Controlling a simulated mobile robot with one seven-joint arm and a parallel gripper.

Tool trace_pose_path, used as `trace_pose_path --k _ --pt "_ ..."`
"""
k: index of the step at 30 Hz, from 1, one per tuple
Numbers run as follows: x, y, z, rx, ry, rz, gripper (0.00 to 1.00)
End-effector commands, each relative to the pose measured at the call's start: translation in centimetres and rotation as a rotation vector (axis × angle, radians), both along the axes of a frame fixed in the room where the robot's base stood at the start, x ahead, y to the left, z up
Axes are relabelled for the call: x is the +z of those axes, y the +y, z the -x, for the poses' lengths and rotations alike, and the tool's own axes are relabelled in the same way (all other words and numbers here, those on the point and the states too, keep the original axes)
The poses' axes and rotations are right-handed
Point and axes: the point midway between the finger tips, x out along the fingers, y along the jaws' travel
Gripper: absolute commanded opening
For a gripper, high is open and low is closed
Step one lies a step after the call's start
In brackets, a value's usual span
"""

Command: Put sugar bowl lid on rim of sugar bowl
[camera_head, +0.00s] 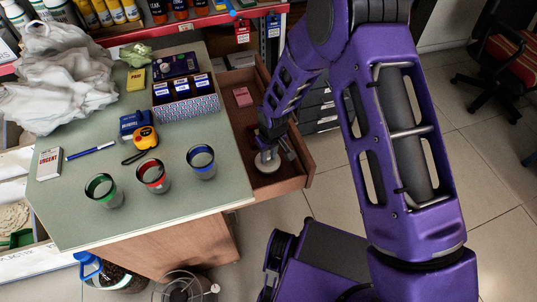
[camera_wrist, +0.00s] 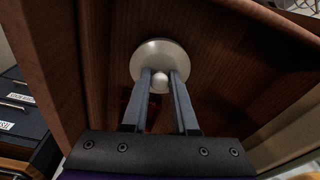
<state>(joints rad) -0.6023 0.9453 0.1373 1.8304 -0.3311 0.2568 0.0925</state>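The sugar bowl lid, a pale round disc with a ball knob, is at the open drawer in the head view (camera_head: 267,164). In the wrist view the lid (camera_wrist: 160,54) faces me with its knob between my fingertips. My gripper (camera_head: 270,148) is low over the drawer. Its two fingers (camera_wrist: 160,84) stand on either side of the knob with a narrow gap; whether they press on it I cannot tell. Whether the lid rests on the drawer floor is also unclear. I cannot make out a sugar bowl in either view.
The wooden drawer (camera_head: 300,182) has raised walls around the gripper. A pink box (camera_head: 243,96) lies inside it. On the green-grey counter (camera_head: 100,223) stand green-, red- and blue-rimmed cups (camera_head: 201,162), a tape measure (camera_head: 145,137) and a divided box (camera_head: 187,109). The counter's front left is clear.

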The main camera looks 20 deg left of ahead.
Motion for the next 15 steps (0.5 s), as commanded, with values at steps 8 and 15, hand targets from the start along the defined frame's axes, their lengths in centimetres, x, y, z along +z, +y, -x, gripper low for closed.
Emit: trace_pose_path --k 8,15 --pt "0.04 -0.01 0.01 0.0 0.0 0.0 0.57" --pt "0.33 0.0 0.0 0.0 0.0 0.0 0.57"
